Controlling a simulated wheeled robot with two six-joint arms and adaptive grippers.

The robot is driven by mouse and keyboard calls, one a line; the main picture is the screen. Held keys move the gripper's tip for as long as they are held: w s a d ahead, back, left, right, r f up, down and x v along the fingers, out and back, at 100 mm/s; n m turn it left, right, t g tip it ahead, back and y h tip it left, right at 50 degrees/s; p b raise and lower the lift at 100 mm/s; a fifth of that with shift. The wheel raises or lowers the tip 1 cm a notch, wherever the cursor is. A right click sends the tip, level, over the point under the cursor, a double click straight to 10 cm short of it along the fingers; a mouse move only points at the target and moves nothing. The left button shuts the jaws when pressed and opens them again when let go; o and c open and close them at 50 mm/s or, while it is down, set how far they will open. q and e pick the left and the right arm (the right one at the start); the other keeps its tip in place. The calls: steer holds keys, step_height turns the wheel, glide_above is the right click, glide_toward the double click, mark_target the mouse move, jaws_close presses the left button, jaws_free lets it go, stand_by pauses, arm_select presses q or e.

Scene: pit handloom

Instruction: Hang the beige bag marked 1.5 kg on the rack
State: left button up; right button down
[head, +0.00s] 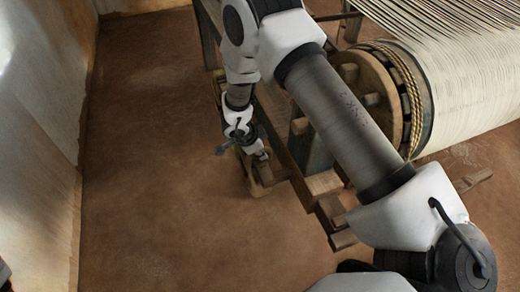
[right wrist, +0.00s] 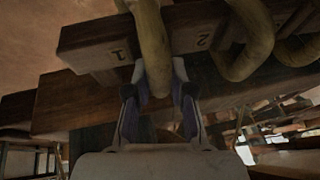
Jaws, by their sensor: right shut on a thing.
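My right gripper (head: 262,156) is low beside a wooden frame in the head view, small and partly hidden. In the right wrist view its two fingers (right wrist: 158,92) are shut on a thick tan curved piece (right wrist: 153,50), which passes between them. I cannot tell whether this piece belongs to the beige bag; no 1.5 kg mark is readable. The piece crosses a dark wooden bar (right wrist: 95,45) marked 1 and 2, which looks like part of the rack. I cannot tell whether they touch. My left gripper is out of view.
Similar tan loops (right wrist: 250,50) show at the right along the bar. The loom's roller (head: 475,95) and round wooden end (head: 365,95) stand to the right. A pale wall (head: 40,150) is at the left. The brown floor (head: 150,200) between is clear.

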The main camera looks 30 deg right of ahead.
steer(key=shift+f, duration=0.1)
stand_by(0.3)
steer(key=c, duration=1)
jaws_free()
steer(key=shift+o, duration=0.3)
steer(key=shift+s+f, duration=0.1)
steer(key=w+v, duration=0.1)
steer(key=v, duration=1.1)
steer(key=shift+s, duration=0.45)
